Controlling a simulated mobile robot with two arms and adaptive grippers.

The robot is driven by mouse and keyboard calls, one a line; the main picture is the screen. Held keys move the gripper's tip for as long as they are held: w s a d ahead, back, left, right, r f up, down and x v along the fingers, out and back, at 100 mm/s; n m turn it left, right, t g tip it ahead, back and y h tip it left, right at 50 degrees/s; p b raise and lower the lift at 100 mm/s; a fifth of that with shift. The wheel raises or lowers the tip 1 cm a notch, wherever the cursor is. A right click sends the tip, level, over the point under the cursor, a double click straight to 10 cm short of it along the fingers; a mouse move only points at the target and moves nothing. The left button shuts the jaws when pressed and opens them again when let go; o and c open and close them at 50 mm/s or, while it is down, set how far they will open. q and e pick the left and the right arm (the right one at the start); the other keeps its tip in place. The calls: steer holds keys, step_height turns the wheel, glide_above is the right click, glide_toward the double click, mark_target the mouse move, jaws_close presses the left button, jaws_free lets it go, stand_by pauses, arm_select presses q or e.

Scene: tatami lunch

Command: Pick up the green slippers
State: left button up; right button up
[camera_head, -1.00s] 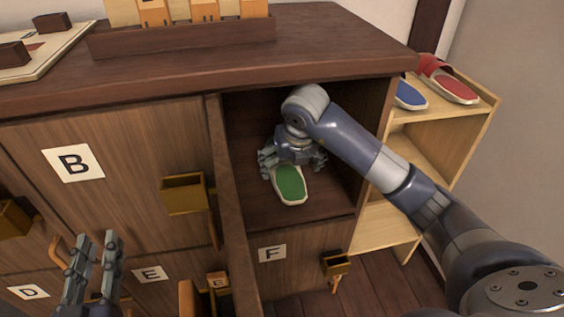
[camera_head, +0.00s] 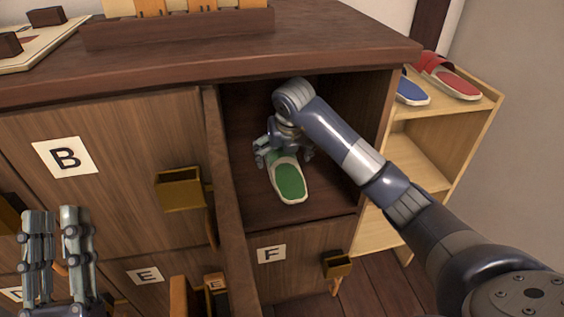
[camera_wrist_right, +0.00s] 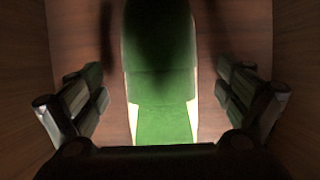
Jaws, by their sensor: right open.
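A green slipper (camera_head: 290,181) with a pale rim lies on the floor of the open cabinet compartment, its open end toward me. Only one green slipper is clear to see; a second cannot be told. My right gripper (camera_head: 285,158) is inside the compartment over the far part of the slipper. In the right wrist view the slipper (camera_wrist_right: 162,85) lies between the two spread fingers, with a gap on each side. My left gripper (camera_head: 55,225) is in front of the cabinet at the lower left, empty, its two fingers upright and a little apart.
A light wood shelf (camera_head: 440,140) at right holds a blue slipper (camera_head: 411,92) and a red slipper (camera_head: 455,80).

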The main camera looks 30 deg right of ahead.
steer(key=shift+w+f, duration=0.25)
steer(key=shift+f, duration=0.35)
steer(key=c, duration=1.2)
arm_select(q)
steer(key=shift+s+r+t, duration=0.5)
steer(key=shift+s+r, duration=0.2)
steer(key=shift+r, duration=0.1)
steer(key=shift+w+h, duration=0.1)
steer(key=shift+h, duration=0.2)
arm_select(e)
steer(key=shift+d+r, duration=0.1)
